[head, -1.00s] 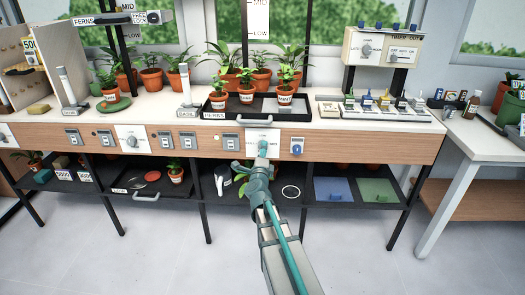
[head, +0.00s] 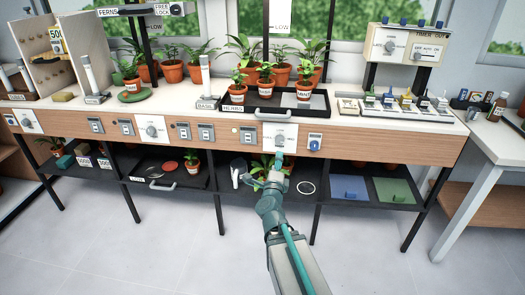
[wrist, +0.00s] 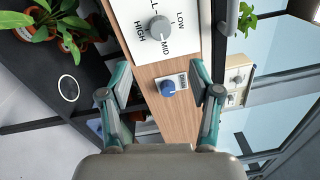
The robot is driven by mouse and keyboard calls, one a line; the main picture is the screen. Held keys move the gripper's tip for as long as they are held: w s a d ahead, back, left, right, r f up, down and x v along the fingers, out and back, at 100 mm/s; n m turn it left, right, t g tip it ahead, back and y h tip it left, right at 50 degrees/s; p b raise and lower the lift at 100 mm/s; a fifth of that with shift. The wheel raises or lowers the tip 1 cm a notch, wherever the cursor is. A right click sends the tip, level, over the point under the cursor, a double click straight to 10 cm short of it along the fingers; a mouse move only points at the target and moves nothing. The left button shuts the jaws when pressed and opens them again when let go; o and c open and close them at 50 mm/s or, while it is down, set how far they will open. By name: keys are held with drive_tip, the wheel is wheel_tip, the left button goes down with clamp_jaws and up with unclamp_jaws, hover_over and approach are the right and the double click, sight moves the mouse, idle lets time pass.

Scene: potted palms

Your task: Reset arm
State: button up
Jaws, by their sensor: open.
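My gripper (head: 279,160) is in front of the bench's front board, just below a white dial panel (head: 281,129) in the head view. In the wrist view my gripper (wrist: 160,94) has its two teal fingers spread wide with nothing between them. A blue knob (wrist: 167,88) on a small white plate shows in line with the gap, on the board beyond. The grey dial (wrist: 160,28), marked LOW, MID and HIGH, is above it in that view. The fingers appear apart from both; the exact distance is unclear.
A black tray (head: 262,109) with several small pots stands on the bench above my gripper. A lower dark shelf holds a plant, a white ring (head: 306,187), a blue panel (head: 349,188) and a green panel (head: 394,191). The floor (head: 180,250) in front is clear.

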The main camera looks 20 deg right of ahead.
drive_tip(key=a+f+n+g+y, duration=0.3)
drive_tip(key=a+f+n+y, duration=0.7)
drive_tip(key=a+f+n, duration=0.25)
drive_tip(key=s+a+f+n+g+y, duration=0.2)
drive_tip(key=s+a+f+n+g, duration=0.25)
drive_tip(key=s+f, duration=0.5)
drive_tip(key=s+a+f+n+g+y, duration=0.1)
drive_tip(key=s+a+f+n+g, duration=0.25)
drive_tip(key=s+f+g, duration=0.45)
drive_tip(key=s+d+f+n+g+h, duration=0.15)
drive_tip(key=s+f+g, duration=0.25)
drive_tip(key=s, duration=0.9)
drive_tip(key=s+d+f+n+g+h, duration=0.15)
drive_tip(key=s+f+g, duration=0.3)
drive_tip(key=s, duration=0.75)
drive_tip(key=s+f+n+g+h, duration=0.1)
drive_tip(key=s+f+n+g, duration=0.25)
drive_tip(key=s, duration=0.95)
drive_tip(key=w+r+t+p, duration=0.2)
drive_tip(key=r+p, duration=0.5)
drive_tip(key=p, duration=0.4)
drive_tip(key=w+r+m+t+p, duration=0.1)
drive_tip(key=w+r+t+p, duration=0.1)
drive_tip(key=w+r+p, duration=0.3)
wheel_tip(320, 180, up, 3)
drive_tip(key=p, duration=0.7)
drive_tip(key=shift+r, duration=0.2)
